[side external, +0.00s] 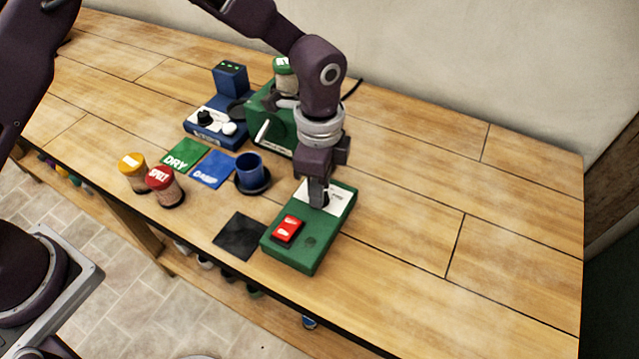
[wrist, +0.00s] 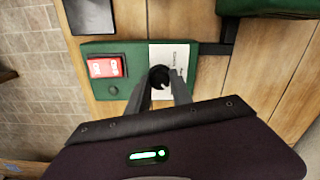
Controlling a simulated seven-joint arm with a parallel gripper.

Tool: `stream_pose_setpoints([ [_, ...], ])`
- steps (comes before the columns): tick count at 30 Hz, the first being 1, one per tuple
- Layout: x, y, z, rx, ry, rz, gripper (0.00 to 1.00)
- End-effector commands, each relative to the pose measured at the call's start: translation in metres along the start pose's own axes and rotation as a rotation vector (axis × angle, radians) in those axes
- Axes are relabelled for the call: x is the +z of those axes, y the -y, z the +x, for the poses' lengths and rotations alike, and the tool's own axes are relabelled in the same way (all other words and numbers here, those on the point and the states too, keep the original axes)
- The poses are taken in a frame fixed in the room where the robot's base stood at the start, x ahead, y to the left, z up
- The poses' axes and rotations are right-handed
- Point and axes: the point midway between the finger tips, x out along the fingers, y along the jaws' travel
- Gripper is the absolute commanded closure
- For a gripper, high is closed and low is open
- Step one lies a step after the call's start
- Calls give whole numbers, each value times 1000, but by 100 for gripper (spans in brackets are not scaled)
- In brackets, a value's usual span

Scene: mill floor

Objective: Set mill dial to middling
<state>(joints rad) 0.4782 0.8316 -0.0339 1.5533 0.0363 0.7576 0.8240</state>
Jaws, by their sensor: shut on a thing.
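A green control box (side external: 296,253) lies on the wooden bench in the side external view. It has a red rocker switch (side external: 288,229) at its near end and a white label plate (side external: 340,197) at its far end. In the wrist view, a black round dial knob (wrist: 159,77) sits at the white plate (wrist: 171,56). My gripper (side external: 318,203) points down over the plate and is shut on the dial knob, with a finger on each side of it. The dial's pointer and the small print on the plate are too small to read.
A blue cup (side external: 249,168) on a dark saucer, a green mill (side external: 270,108) and a blue device (side external: 208,128) stand behind. A black mat (side external: 239,236) lies left of the box. Red (side external: 165,184) and yellow-lidded jars (side external: 132,168) stand further left. The bench at right is clear.

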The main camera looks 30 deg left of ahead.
Motion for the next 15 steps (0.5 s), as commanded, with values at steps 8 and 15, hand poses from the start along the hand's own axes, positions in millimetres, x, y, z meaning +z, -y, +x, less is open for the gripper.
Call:
stream_pose_setpoints([
  [8, 0, 0, 0, -1, 0, -71, 100],
  [15, 0, 0, -1, -1, 0, -249, 100],
])
